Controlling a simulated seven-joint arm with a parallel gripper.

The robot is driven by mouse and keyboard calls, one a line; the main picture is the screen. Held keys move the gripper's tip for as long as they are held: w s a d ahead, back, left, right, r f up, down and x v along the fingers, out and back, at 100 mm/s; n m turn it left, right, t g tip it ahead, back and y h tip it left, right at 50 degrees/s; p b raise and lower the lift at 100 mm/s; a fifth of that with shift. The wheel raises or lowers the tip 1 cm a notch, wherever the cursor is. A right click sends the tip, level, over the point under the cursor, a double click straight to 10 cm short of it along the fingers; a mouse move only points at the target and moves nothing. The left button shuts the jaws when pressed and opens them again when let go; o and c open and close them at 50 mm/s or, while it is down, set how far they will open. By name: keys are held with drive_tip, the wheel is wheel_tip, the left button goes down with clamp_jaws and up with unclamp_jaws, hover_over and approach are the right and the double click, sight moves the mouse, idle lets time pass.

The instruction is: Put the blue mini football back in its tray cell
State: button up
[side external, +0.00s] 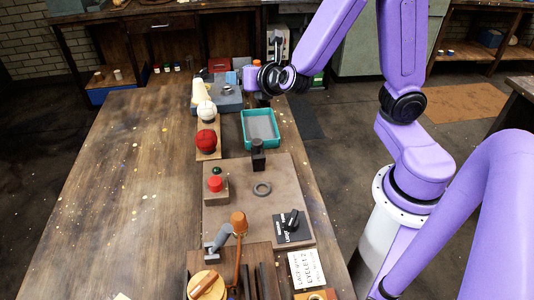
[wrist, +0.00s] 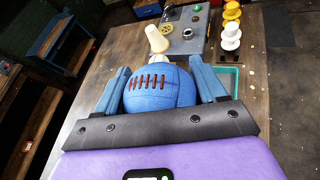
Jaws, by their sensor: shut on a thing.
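My gripper (wrist: 165,88) is shut on the blue mini football (wrist: 160,90), which sits between its two blue fingers with brown lacing facing the wrist camera. In the side external view my gripper (side external: 250,78) is above the far part of the bench, and the football cannot be made out clearly there. A narrow wooden tray (side external: 215,156) lies on the bench, to the left of and nearer than my gripper. A red ball (side external: 206,141) and a white ball (side external: 207,111) sit on it in a row. Its cells are hard to make out.
A teal tray (side external: 246,135) lies just right of the wooden tray. A cream cone (wrist: 157,39) and a grey panel (wrist: 186,35) stand at the far end, near a yellow and white spool (wrist: 231,28). A board (side external: 235,195) with small parts lies nearer. The bench's left side is clear.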

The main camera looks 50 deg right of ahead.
drive_tip(key=shift+s+r+n+y, duration=0.1)
drive_tip(key=shift+r+n+y, duration=0.1)
drive_tip(key=shift+n+y, duration=0.1)
drive_tip(key=shift+a, duration=0.1)
drive_tip(key=shift+a+f, duration=0.3)
drive_tip(key=shift+f, duration=0.05)
drive_tip(key=s+a+f+m+g+h, duration=0.4)
drive_tip(key=s+a+f+m+h, duration=0.2)
drive_tip(key=s, duration=0.6)
drive_tip(key=a+f+m, duration=0.1)
drive_tip(key=a+f, duration=0.1)
drive_tip(key=a, duration=0.1)
drive_tip(key=shift+f+h, duration=0.15)
drive_tip(key=shift+h, duration=0.25)
drive_tip(key=shift+a, duration=0.1)
drive_tip(key=shift+f, duration=4.8)
drive_tip(key=shift+f, duration=0.15)
